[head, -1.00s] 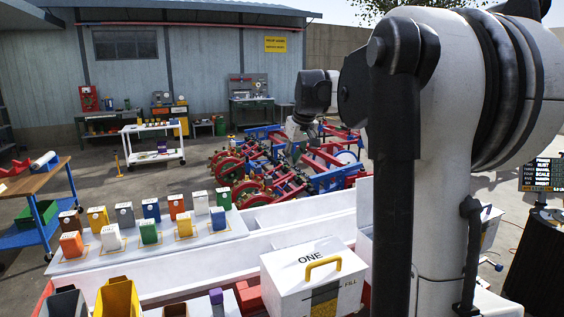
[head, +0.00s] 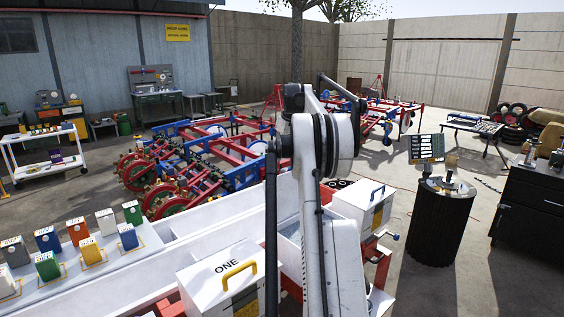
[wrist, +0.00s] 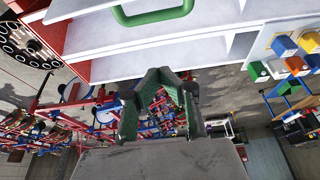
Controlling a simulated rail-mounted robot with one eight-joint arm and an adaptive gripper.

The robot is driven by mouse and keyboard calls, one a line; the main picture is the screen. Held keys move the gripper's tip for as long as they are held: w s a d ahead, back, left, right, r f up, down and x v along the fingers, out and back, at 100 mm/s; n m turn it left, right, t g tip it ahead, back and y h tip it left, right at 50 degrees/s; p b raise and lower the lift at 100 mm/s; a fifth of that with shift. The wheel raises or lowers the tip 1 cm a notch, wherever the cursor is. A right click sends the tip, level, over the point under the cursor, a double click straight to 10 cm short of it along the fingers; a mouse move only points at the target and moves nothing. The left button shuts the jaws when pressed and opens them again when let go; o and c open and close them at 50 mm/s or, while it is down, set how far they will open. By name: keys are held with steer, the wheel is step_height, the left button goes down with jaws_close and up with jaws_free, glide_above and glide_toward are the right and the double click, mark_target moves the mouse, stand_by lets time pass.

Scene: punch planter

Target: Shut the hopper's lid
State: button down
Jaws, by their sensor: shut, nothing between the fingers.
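In the head view a white hopper marked ONE (head: 222,282) has its lid down, with a yellow handle (head: 239,270) on top. A second white hopper (head: 364,207) with a blue handle (head: 377,191) stands to the right, its lid also down. Between them my arm hides much of the row. In the wrist view a green handle (wrist: 152,14) shows on a white panel at the top edge; I cannot tell whether this is a raised lid. My gripper (wrist: 158,78) is shut and empty, below and apart from that handle. In the head view my gripper is hidden by my arm.
A long white trough (head: 205,235) runs behind the hoppers. Small coloured boxes stand on a pale shelf (head: 75,270) at the left. Red and blue planter frames (head: 195,160) lie beyond. A black drum stand (head: 441,222) stands right, with open floor around it.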

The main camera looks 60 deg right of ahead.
step_height(320, 180, down, 9)
steer(key=p, duration=0.1)
steer(key=shift+s+a, duration=0.15)
steer(key=shift+s, duration=0.05)
stand_by(0.6)
steer(key=shift+s+a, duration=0.1)
steer(key=shift+s, duration=0.05)
